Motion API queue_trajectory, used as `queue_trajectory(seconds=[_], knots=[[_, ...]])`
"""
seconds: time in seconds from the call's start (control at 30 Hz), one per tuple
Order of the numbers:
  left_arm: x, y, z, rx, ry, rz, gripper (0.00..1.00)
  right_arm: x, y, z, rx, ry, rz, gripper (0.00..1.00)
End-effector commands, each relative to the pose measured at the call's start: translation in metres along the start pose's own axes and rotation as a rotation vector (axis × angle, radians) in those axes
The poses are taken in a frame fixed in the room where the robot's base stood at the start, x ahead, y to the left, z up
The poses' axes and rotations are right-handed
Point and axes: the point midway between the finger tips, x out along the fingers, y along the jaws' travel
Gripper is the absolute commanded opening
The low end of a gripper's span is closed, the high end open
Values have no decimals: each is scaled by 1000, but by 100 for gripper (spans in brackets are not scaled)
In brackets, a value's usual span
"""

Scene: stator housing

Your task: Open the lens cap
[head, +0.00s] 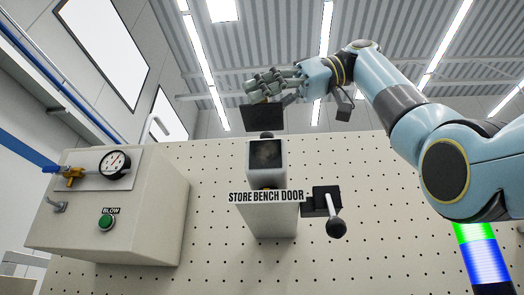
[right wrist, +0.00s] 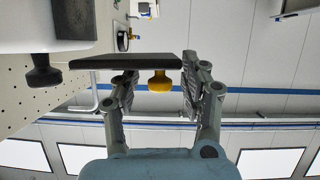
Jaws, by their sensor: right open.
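The lens cap is a black plate (head: 262,118) above the dark square lens face (head: 265,153) of a pale housing on the pegboard. The cap stands away from that face, which is uncovered. In the right wrist view the cap (right wrist: 125,61) shows edge-on with a yellow knob (right wrist: 159,80) on it. My right gripper (head: 266,88) is at the cap's upper edge. In the wrist view its open fingers (right wrist: 158,88) stand on either side of the yellow knob, with no clear grip on it. My left gripper is not in view.
A sign reading STORE BENCH DOOR (head: 266,197) is on the housing, with a black ball-ended lever (head: 336,226) to its right. A box with a gauge (head: 114,164) and green BLOW button (head: 106,222) is at left. The air above the pegboard is largely free.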

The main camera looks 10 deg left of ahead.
Motion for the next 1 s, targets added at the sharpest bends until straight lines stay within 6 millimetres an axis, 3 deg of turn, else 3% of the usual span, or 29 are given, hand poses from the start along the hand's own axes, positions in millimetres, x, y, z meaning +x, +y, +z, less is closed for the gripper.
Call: queue_trajectory(seconds=[0.17, 0.4, 0.6, 1.0], knots=[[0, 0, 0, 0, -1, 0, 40, -20, 1, 0, 1, 0, 3, 45], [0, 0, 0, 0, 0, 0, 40, -74, 2, 1, 3, 1, 4, 45], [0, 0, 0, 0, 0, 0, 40, -108, 3, 1, 3, 1, 4, 45], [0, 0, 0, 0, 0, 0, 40, -121, 3, 1, 1, 1, 2, 45]])
